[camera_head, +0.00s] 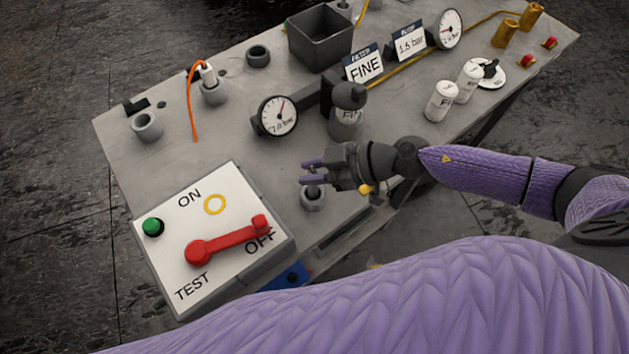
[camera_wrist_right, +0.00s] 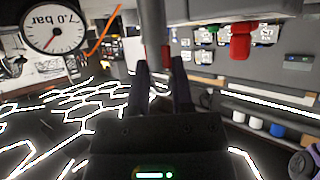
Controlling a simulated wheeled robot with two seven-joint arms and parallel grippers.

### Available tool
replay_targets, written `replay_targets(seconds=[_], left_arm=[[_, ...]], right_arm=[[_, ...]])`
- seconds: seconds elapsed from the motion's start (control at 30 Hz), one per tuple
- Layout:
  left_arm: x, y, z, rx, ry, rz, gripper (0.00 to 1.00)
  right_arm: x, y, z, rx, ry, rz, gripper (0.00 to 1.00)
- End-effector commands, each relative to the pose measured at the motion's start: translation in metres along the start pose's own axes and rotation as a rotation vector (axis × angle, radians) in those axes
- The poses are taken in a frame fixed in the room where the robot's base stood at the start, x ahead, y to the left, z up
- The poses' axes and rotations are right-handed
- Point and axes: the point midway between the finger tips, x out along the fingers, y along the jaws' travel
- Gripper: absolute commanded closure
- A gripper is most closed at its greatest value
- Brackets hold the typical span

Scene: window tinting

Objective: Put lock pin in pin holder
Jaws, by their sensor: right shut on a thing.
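My right gripper (camera_head: 310,174) is low over the near edge of the grey bench, above a short round grey socket (camera_head: 313,199). Its fingers are shut on a slim grey piece, which I take to be the lock pin (camera_wrist_right: 153,28); it shows between the fingertips in the right wrist view. The fingers mostly hide it in the head view. I cannot tell whether its end is in the socket. Similar round grey sockets stand at the bench's left (camera_head: 147,126) and back (camera_head: 258,56). Which one is the pin holder is not clear. My left gripper is not in view.
A white switch board (camera_head: 176,229) with a red lever (camera_head: 227,239) lies left of the gripper. A gauge (camera_head: 278,116) and a dark-knobbed cylinder (camera_head: 347,112) stand behind it. A white-topped plug (camera_head: 208,73) with an orange cord stands farther back. Bare bench lies between.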

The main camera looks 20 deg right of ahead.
Motion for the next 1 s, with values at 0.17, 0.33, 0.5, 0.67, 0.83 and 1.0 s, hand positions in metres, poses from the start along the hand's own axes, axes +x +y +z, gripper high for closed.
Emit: replay_targets(seconds=[0.17, 0.33, 0.5, 0.67, 0.83, 1.0], left_arm=[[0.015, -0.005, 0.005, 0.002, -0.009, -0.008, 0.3], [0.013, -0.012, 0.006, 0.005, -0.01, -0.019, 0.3], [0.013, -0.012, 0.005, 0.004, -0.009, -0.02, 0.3], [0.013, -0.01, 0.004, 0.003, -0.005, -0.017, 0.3], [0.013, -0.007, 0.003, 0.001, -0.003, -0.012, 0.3], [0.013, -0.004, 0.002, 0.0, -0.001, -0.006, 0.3]], right_arm=[[0.01, 0.0, 0.019, 0.0, 0.0, -0.001, 1.0], [0.009, 0.0, 0.017, 0.0, 0.0, -0.001, 1.0], [0.011, 0.0, 0.019, 0.001, 0.0, -0.001, 0.55], [0.01, 0.0, 0.019, 0.001, 0.0, -0.001, 0.37], [0.01, 0.0, 0.019, 0.0, 0.0, -0.001, 0.37], [0.01, 0.0, 0.018, 0.0, 0.0, -0.001, 0.37]])
